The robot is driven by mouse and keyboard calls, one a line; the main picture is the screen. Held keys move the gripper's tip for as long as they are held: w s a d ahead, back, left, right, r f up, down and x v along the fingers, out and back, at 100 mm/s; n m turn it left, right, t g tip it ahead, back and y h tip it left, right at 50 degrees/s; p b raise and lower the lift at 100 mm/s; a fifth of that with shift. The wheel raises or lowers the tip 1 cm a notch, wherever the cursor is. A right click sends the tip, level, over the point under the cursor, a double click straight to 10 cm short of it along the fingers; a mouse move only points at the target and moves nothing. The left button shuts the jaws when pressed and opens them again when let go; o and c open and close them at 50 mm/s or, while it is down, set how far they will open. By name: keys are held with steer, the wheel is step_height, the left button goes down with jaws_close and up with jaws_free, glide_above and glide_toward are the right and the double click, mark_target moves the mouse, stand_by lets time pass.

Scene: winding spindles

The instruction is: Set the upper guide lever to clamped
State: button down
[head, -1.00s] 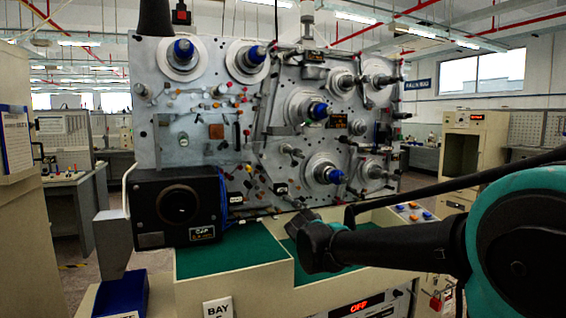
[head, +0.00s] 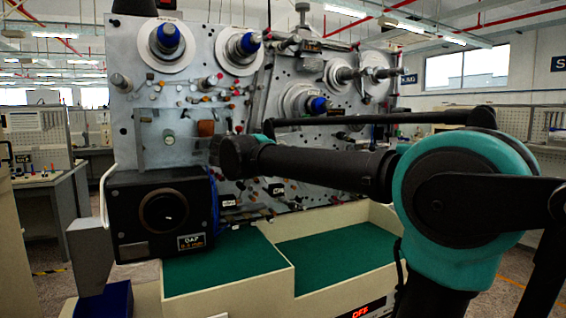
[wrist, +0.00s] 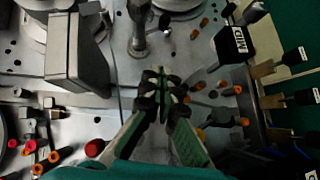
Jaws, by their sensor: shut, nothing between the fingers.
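The grey machine panel (head: 180,110) carries many small levers and knobs, and I cannot tell for certain which is the upper guide lever. In the wrist view my gripper (wrist: 161,84) is shut and empty, its tips over the panel face. A round metal post (wrist: 138,30) stands just beyond the tips. A black lever block labelled MID (wrist: 234,44) is to the upper right, apart from the fingers. A dark grey bar (wrist: 76,55) is to the left. In the head view my arm covers the panel's lower right, and the fingers cannot be made out.
Blue-capped spindles (head: 168,37) stick out of the upper panel. A black box with a dial (head: 160,212) sits at its lower left. A green mat (head: 225,262) covers the ledge below. In the wrist view, red knobs (wrist: 95,148) and orange-tipped pegs (wrist: 204,22) surround the gripper.

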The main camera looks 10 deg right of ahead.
steer(key=s+d+x, duration=0.1)
steer(key=d+x, duration=0.1)
steer(key=x, duration=1)
steer(key=shift+w+d+f, duration=0.15)
steer(key=shift+d+f, duration=0.25)
steer(key=shift+d, duration=0.05)
steer(key=shift+w+d+f+n+t+h, duration=0.1)
steer(key=shift+d+n+t+h, duration=0.15)
steer(key=shift+n+t+h, duration=0.2)
steer(key=shift+w+d+r+n+t+h, duration=0.1)
steer(key=shift+w+d+n+t+h, duration=0.1)
steer(key=shift+d+n+t, duration=0.35)
steer(key=shift+w+d+r+n+t+h, duration=0.1)
steer(key=shift+w+d+n+t+h, duration=0.1)
steer(key=shift+d+n+t, duration=0.4)
steer(key=shift+w+d+r+n+t+h, duration=0.1)
steer(key=shift+w+d+n+t+h, duration=0.1)
steer(key=shift+d+n+t, duration=0.35)
steer(key=shift+d, duration=0.3)
